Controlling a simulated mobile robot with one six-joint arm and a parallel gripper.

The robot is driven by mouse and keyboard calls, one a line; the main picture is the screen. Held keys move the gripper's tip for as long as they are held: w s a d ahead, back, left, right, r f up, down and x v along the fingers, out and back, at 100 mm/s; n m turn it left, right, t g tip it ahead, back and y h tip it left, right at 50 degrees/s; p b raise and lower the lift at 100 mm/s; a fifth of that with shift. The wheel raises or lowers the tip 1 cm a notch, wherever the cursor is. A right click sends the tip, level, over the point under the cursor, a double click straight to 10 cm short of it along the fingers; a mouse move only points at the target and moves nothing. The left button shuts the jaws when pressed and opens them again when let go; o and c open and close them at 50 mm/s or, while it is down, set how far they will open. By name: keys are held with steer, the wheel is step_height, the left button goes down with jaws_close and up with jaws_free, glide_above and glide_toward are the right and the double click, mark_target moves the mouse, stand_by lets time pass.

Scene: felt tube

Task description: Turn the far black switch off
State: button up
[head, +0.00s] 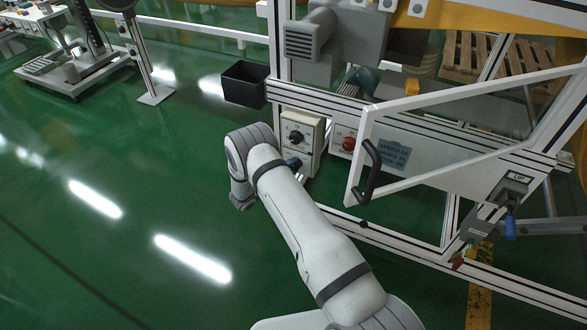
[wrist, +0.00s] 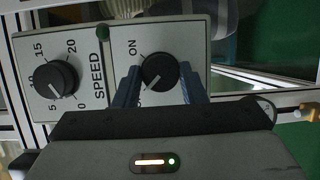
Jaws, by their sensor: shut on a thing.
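The black switch (wrist: 160,70) is a round knob on a light grey panel in the wrist view. The word ON is at its upper left, and a lower label is mostly hidden by my left finger. Its white pointer line points to the lower left, towards that hidden label. My gripper (wrist: 161,78) is shut on the knob, with one blue finger on each side. In the head view my gripper (head: 294,164) is at the lower part of the grey control box (head: 311,140), and my wrist and fingers hide the switch there.
A black SPEED knob (wrist: 55,80) is beside the switch on the same panel. A red knob (head: 348,143) is on a neighbouring box. A white-framed door with a black handle (head: 370,172) is to the right. A black bin (head: 245,84) hangs above left. Green floor at left is open.

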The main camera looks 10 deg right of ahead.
steer(key=shift+f, duration=0.15)
steer(key=o, duration=1)
steer(key=shift+a, duration=0.1)
steer(key=p+v, duration=0.1)
steer(key=v, duration=0.6)
steer(key=shift+s+a, duration=0.25)
